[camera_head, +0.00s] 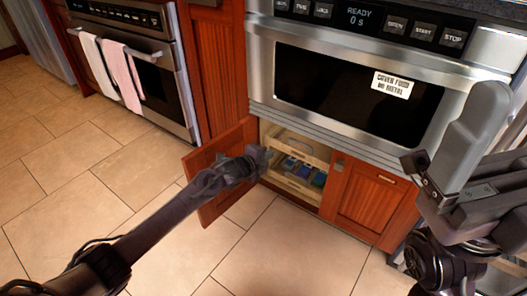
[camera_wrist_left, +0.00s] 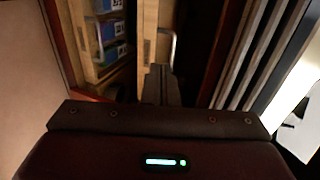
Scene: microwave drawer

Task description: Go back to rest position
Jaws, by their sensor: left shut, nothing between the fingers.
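My left gripper (camera_head: 262,158) reaches in from the left to the open cabinet below the microwave. Its tip is in front of the opening, beside the open red-brown door (camera_head: 222,150). In the left wrist view my gripper fingers (camera_wrist_left: 160,82) are together and empty, close to a wooden drawer (camera_wrist_left: 148,40) with a metal handle. Whether they touch it I cannot tell. Part of my right arm (camera_head: 470,150) shows at the right edge; its fingers cannot be made out.
The microwave drawer (camera_head: 350,85) above is shut. A pull-out wooden rack (camera_head: 290,185) with blue boxes (camera_wrist_left: 112,35) is inside the cabinet. The right cabinet door (camera_head: 365,205) is shut. An oven with towels (camera_head: 120,75) is at left. The tiled floor (camera_head: 100,190) is clear.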

